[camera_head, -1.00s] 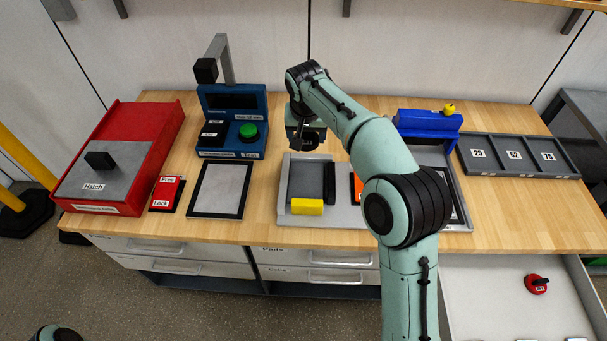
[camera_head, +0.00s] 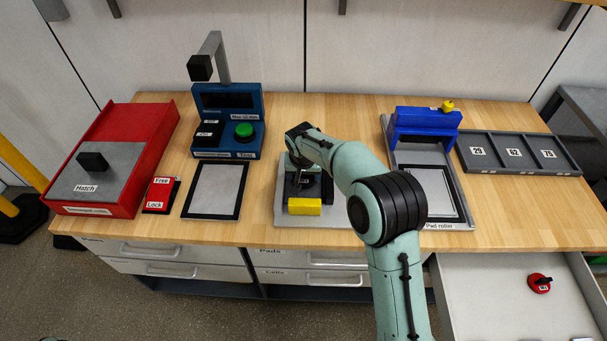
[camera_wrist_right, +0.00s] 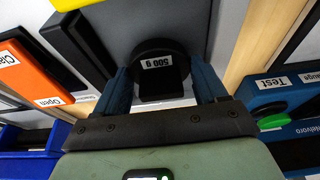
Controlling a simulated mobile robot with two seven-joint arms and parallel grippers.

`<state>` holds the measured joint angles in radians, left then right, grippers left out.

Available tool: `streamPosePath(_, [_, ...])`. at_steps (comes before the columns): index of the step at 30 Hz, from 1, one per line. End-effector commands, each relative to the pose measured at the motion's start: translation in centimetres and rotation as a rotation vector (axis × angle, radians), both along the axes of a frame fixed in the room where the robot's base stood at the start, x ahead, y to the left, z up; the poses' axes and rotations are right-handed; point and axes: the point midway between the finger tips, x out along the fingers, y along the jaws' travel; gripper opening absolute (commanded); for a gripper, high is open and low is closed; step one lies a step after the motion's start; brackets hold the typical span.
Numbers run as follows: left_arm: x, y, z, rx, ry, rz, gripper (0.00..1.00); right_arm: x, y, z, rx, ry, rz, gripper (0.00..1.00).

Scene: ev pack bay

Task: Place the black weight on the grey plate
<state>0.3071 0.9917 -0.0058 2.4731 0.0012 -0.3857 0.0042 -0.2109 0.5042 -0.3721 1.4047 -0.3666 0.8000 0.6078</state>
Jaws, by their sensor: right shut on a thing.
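The black weight (camera_wrist_right: 160,66) is a round disc with a "500 g" label and a dark knob, seen in the right wrist view. My right gripper (camera_wrist_right: 160,82) is shut on it, with a blue finger on each side. The grey plate (camera_wrist_right: 197,20) is the dark grey slab behind the weight in that view. In the head view my right gripper (camera_head: 301,168) is low over this plate, and the arm and weight hide much of it. I cannot tell whether the weight touches the plate. My left gripper is not in view.
A yellow block (camera_head: 304,206) sits at the plate's front edge on a light grey base (camera_head: 283,215). The blue test gauge (camera_head: 228,120) stands to the left, behind a framed pad (camera_head: 214,190). The pad roller (camera_head: 425,125) is to the right. An open drawer (camera_head: 490,300) is at lower right.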

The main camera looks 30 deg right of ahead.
Motion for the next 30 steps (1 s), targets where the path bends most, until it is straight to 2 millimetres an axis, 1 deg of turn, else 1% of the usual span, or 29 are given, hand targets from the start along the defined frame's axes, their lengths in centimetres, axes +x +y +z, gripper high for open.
streamPosePath(7, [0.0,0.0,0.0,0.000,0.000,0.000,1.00,0.1,0.0,0.1,0.001,-0.005,0.000,0.19])
streamPosePath(11, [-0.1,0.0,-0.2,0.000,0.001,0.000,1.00,0.1,0.0,-0.2,0.000,-0.005,0.000,0.19])
streamPosePath(12, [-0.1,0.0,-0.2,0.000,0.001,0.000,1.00,0.0,0.0,-0.4,0.000,-0.001,0.000,0.75])
streamPosePath(13, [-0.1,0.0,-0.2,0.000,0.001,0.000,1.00,0.0,0.0,-0.3,0.000,-0.001,0.000,0.82])
streamPosePath(23, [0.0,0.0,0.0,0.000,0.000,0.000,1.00,0.1,0.0,-0.1,0.000,-0.002,0.000,0.82])
streamPosePath(26, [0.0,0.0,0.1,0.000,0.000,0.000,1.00,-0.1,0.1,0.8,0.000,-0.005,0.001,0.82])
streamPosePath(29, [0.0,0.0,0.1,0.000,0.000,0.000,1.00,-0.5,0.4,2.5,0.001,-0.007,0.002,0.82])
streamPosePath(30, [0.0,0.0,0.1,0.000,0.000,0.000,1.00,-0.7,0.5,3.3,0.002,-0.008,0.002,0.82])
